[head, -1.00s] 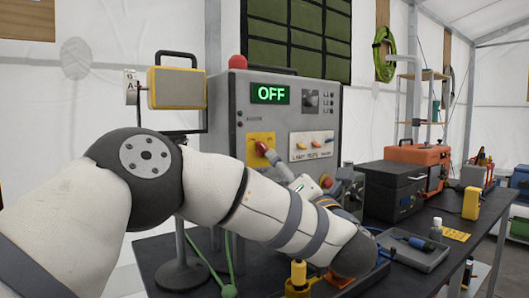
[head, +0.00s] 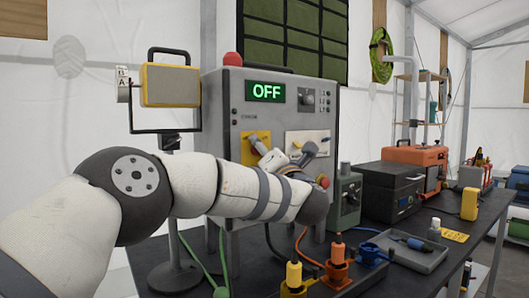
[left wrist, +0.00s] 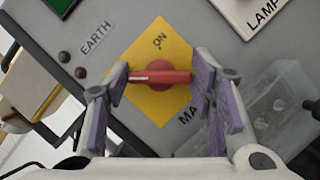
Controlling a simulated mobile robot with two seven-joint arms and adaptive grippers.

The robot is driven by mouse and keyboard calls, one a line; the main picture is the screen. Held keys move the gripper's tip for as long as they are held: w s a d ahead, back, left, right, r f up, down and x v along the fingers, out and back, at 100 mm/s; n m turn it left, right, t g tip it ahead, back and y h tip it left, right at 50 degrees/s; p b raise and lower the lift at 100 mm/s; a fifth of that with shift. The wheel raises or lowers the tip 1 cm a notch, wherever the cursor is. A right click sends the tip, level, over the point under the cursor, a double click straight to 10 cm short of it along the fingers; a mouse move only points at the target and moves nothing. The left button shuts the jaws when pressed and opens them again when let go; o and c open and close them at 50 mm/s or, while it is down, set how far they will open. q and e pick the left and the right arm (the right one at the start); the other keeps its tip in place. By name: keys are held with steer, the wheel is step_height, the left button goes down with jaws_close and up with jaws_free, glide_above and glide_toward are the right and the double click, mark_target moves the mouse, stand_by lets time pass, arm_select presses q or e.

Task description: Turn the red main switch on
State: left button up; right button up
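The red main switch (left wrist: 158,77) is a bar handle on a yellow plate (left wrist: 141,46) marked ON, on the grey panel box (head: 226,110). My left gripper (left wrist: 160,80) is open in front of the switch. Its purple-padded fingers stand on either side of the bar, near its two ends. I cannot tell whether they touch it. My right gripper is not in view.
Yellow (head: 294,274) and orange (head: 338,252) connectors with cables stand on the dark table below my arm. A grey-green box (head: 347,195) stands right of the panel box. A work lamp (head: 170,85) on a stand is at left. A lamp-switch plate (head: 310,138) sits beside the main switch.

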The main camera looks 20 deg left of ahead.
arm_select(q)
steer(key=shift+r, duration=0.15)
steer(key=shift+c, duration=0.4)
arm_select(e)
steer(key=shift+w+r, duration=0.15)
arm_select(q)
steer(key=shift+m+g+h, duration=0.6)
steer(key=shift+m+g, duration=0.25)
steer(key=shift+m, duration=2)
steer(key=shift+m+g+h, duration=0.6)
steer(key=shift+m+g, duration=0.2)
steer(key=shift+m, duration=2)
steer(key=shift+m+g+h, duration=0.6)
steer(key=shift+m+g, duration=0.25)
steer(key=shift+m, duration=2)
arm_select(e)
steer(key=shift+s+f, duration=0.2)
arm_select(q)
steer(key=shift+r, duration=0.1)
steer(key=o, duration=1.2)
steer(key=shift+c, duration=0.2)
